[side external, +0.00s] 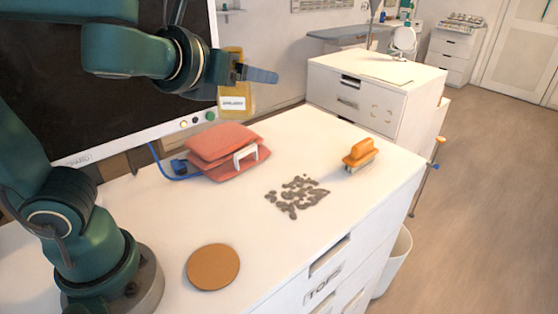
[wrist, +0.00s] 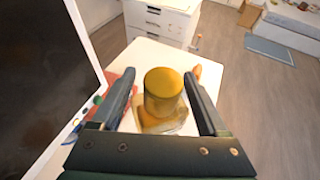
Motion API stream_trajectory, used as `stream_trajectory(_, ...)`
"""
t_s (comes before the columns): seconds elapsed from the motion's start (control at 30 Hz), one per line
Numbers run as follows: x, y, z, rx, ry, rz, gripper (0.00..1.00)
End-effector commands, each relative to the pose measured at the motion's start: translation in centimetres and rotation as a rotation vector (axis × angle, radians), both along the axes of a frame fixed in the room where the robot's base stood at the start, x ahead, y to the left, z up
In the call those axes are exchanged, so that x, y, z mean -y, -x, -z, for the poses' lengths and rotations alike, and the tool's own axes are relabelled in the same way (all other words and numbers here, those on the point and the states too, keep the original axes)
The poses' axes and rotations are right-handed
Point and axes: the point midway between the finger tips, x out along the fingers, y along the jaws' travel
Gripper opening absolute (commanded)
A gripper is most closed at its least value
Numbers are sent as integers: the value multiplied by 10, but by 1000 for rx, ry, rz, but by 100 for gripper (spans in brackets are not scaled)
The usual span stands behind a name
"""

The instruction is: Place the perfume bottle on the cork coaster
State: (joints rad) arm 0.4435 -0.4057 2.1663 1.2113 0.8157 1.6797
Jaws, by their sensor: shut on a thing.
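The perfume bottle (side external: 236,96) is amber-yellow with a white label. It hangs upright in my gripper (side external: 258,75), well above the chest top, in front of the dark screen's right edge. In the wrist view, its round gold cap (wrist: 163,92) shows between the two fingers of my gripper (wrist: 160,100); the lower body is partly hidden below the cap. The cork coaster (side external: 213,267) is a flat brown disc lying bare on the white top, near the front and far below the bottle. I do not see the coaster in the wrist view.
A red folded cushion-like thing with a white clip (side external: 224,150) lies by the screen (side external: 110,85). An orange-handled brush (side external: 359,154) stands at the right, and a grey patch of pebble-like shapes (side external: 297,196) lies mid-top. The white top around the coaster is clear.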

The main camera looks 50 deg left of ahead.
Motion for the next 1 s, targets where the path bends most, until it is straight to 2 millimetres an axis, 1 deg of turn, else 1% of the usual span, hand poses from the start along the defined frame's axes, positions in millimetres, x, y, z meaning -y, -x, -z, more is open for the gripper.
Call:
stream_trajectory(0.1, 7, -2, 3, 1, 0, 61, 2)
stream_trajectory(0.23, 10, -4, 2, 0, 1, 72, 2)
stream_trajectory(0.37, 4, 0, 4, -1, 0, 0, 2)
stream_trajectory(0.47, -5, 3, 5, -5, -4, -109, 2)
stream_trajectory(0.57, -9, 5, 16, -8, -9, -240, 2)
stream_trajectory(0.67, -8, 7, 27, -7, -9, -345, 2)
stream_trajectory(0.87, 3, 12, 53, -4, -9, -533, 2)
stream_trajectory(1.0, 14, 19, 74, -2, -8, -658, 2)
